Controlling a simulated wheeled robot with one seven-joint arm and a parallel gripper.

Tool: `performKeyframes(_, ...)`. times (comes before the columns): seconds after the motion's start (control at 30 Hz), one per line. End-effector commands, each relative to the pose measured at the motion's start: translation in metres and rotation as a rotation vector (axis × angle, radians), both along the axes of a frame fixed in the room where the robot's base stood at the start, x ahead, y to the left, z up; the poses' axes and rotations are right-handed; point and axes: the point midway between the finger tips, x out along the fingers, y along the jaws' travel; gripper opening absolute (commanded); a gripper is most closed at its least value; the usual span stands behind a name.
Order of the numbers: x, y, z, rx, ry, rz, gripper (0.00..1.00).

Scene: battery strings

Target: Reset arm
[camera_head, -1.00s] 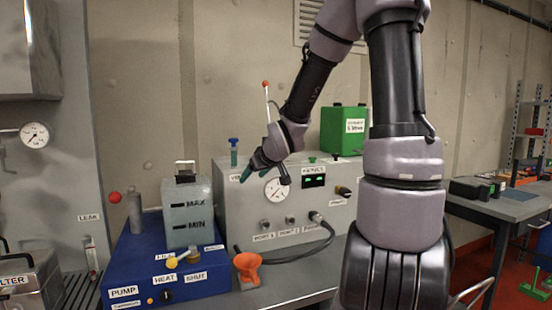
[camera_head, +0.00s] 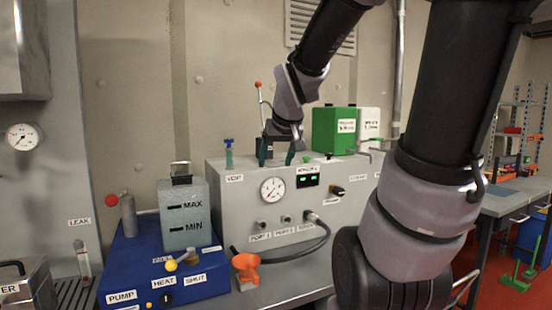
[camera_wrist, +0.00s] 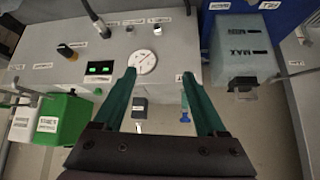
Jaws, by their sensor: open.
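My gripper (camera_head: 277,155) is above the top of the grey instrument box (camera_head: 224,200), pointing down. In the wrist view its two green fingers (camera_wrist: 162,80) are spread apart with nothing between them. The box's round gauge (camera_head: 272,189) shows in the head view and, between and beyond the fingertips, in the wrist view (camera_wrist: 143,61). A blue-topped valve (camera_head: 229,152) stands at the box's left end; in the wrist view it lies close to the right finger (camera_wrist: 185,108). My arm crosses the upper and right parts of the head view.
A green container (camera_head: 325,131) and a white one (camera_head: 369,125) stand behind the box. A blue pump unit (camera_head: 140,258) with a grey tank (camera_head: 185,215) is at left. A workbench (camera_head: 500,203) stands at right.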

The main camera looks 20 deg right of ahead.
Motion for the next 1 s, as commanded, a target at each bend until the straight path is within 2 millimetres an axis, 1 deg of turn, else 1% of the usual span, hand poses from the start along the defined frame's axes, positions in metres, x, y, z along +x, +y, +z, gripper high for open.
performKeyframes(0.1, -0.008, 0.000, 0.004, 0.019, 0.003, -0.012, 0.74)
performKeyframes(0.2, -0.010, 0.000, 0.005, 0.026, 0.006, -0.018, 0.74)
performKeyframes(0.67, -0.012, 0.001, 0.006, 0.029, 0.007, -0.019, 0.74)
performKeyframes(0.77, -0.027, 0.002, 0.014, 0.068, 0.009, -0.038, 0.74)
performKeyframes(0.9, -0.068, 0.006, 0.030, 0.196, 0.034, -0.082, 0.74)
performKeyframes(1.0, -0.095, 0.009, 0.037, 0.290, 0.060, -0.101, 0.74)
